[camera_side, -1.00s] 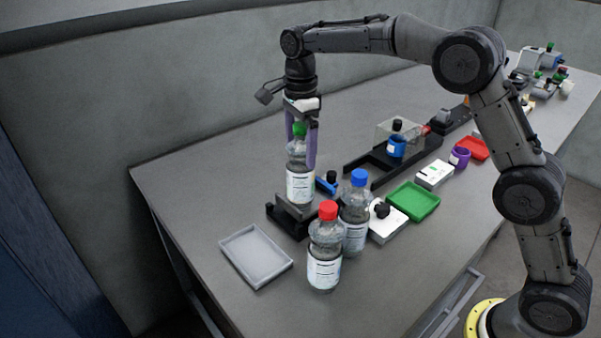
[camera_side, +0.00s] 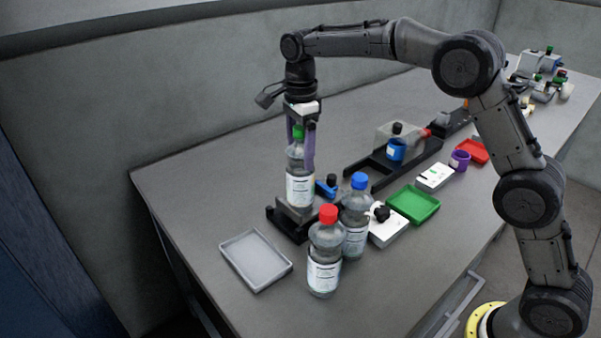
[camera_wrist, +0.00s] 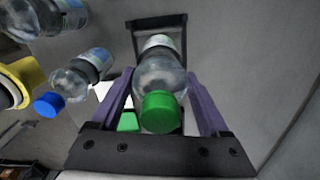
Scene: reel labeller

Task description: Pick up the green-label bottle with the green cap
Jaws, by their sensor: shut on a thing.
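The green-capped bottle (camera_side: 299,187) stands upright in the side view, its lower part at the black labeller stand (camera_side: 287,222). Its label looks mostly white here, and I cannot make out its colour. My gripper (camera_side: 301,150) points down from above and is shut on the bottle, with a purple finger on either side below the green cap. In the wrist view the green cap (camera_wrist: 160,112) and clear bottle body (camera_wrist: 160,75) lie between the purple fingers (camera_wrist: 165,100). Whether the bottle's base touches the stand is hard to tell.
A red-capped bottle (camera_side: 325,259) and a blue-capped bottle (camera_side: 355,220) stand close by at the front right. A grey tray (camera_side: 262,282) lies at the front left.

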